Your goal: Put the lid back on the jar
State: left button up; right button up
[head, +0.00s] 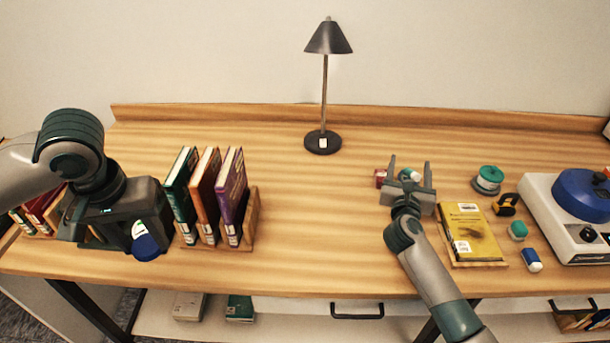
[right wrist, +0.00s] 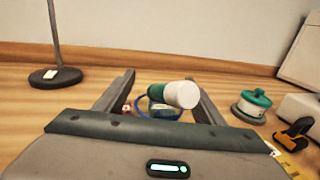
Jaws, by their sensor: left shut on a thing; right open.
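My left gripper (head: 140,238) is at the left, in front of the books, shut on a blue round piece (head: 146,247) that looks like a lid. The fingers are mostly hidden behind the hand. My right gripper (head: 410,170) is open over the table, its fingers apart. In the right wrist view, a blue-rimmed container (right wrist: 146,114), possibly the jar, shows between and beyond the fingers. A tilted green and white cylinder (right wrist: 180,95) partly covers it; I cannot tell whether it rests in the container. The cylinder also shows in the head view (head: 409,174).
A red item (head: 380,178) lies left of the right gripper. To the right are a yellow book (head: 467,232), a green-lidded pot (head: 488,180), a tape dispenser (head: 506,204) and a blue-topped machine (head: 570,222). A lamp (head: 323,142) stands behind. The table's middle is clear.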

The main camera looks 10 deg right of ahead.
dwell(0.4)
jog(key=c, duration=1.3)
jog(key=shift+r, duration=0.2)
jog(key=s+d+r, duration=0.1)
jog(key=s+r, duration=0.2)
jog(key=s+d+r+b, duration=0.1)
jog(key=s+d+r, duration=0.1)
jog(key=s+r, duration=0.2)
jog(key=s+d+r, duration=0.2)
jog(key=s+r, duration=0.1)
jog(key=shift+s+d+r, duration=0.2)
jog(key=shift+r, duration=0.2)
